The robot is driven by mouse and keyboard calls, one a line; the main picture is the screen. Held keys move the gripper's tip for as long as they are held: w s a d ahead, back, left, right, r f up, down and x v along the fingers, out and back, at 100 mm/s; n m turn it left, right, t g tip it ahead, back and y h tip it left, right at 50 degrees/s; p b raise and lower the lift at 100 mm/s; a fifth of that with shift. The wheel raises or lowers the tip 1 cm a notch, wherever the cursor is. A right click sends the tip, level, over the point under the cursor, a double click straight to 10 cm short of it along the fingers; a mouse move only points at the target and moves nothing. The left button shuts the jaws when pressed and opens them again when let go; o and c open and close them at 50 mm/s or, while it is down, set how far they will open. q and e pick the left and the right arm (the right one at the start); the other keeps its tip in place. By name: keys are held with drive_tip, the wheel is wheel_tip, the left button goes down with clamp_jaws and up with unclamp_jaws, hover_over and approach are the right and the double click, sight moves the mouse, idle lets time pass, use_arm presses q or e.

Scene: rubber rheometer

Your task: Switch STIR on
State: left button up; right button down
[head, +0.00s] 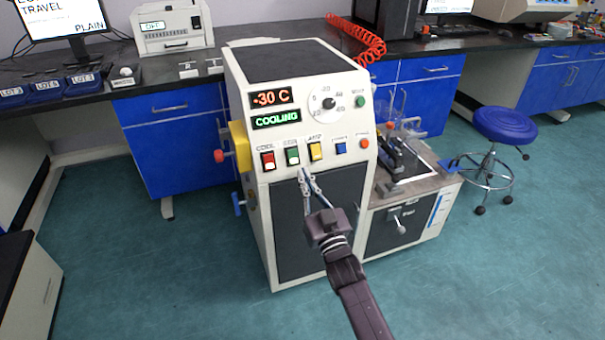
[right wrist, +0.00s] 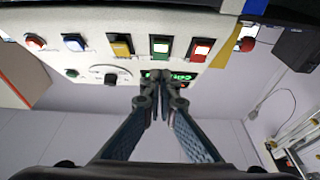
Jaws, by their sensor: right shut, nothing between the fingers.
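The white machine (head: 245,87) has a row of switches on its front: a red COOL rocker (head: 268,160), the green STIR rocker (head: 292,156) and a yellow rocker (head: 316,151). My right gripper (head: 306,178) is shut and empty, its tips just below and right of the STIR rocker in the head view. In the right wrist view the panel appears upside down, and the shut fingertips (right wrist: 164,78) point toward the green STIR rocker (right wrist: 160,47). A small gap seems to remain, but contact is hard to judge. My left gripper is not in view.
A blue switch (head: 340,148) and a red button (head: 364,142) sit right of the yellow rocker. Displays read -30 C (head: 271,97) and COOLING (head: 276,119). A dial (head: 328,103) is above. A yellow part with a red knob (head: 219,156) projects from the machine's left side.

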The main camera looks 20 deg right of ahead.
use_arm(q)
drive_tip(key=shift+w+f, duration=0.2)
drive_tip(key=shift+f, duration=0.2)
use_arm(e)
drive_tip(key=s+f, duration=0.4)
drive_tip(key=s, duration=0.3)
drive_tip(key=shift+s+d+f, duration=0.15)
drive_tip(key=shift+s+d, duration=0.05)
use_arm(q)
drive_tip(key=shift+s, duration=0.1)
